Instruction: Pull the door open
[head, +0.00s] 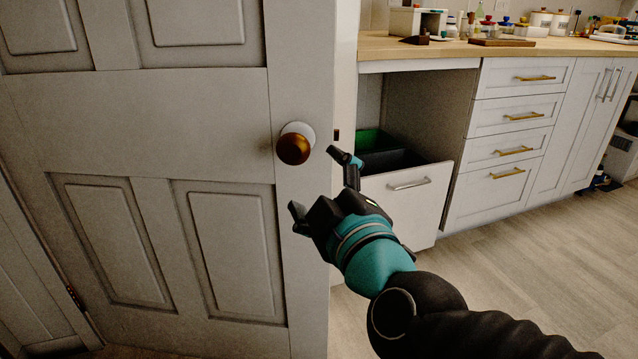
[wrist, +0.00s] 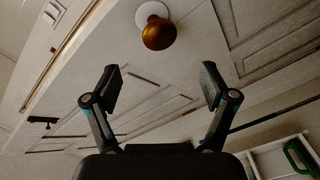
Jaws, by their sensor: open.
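The door (head: 160,125) is light grey with raised panels and fills the left of the head view. Its round bronze knob (head: 293,147) on a white rose sits near the door's right edge. A hinge shows low on the left. My gripper (head: 318,182) is open and empty, just below and right of the knob, not touching it. In the wrist view the knob (wrist: 159,33) lies beyond the open fingertips (wrist: 160,82), roughly centred between them and apart from them. I cannot tell whether the door is latched.
Right of the door, a wooden counter (head: 440,48) with jars stands over white drawers (head: 513,117). A pulled-out bin drawer (head: 408,200) with a green-lined bin (head: 378,142) stands behind my gripper. Bare wood floor (head: 500,250) lies at the right.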

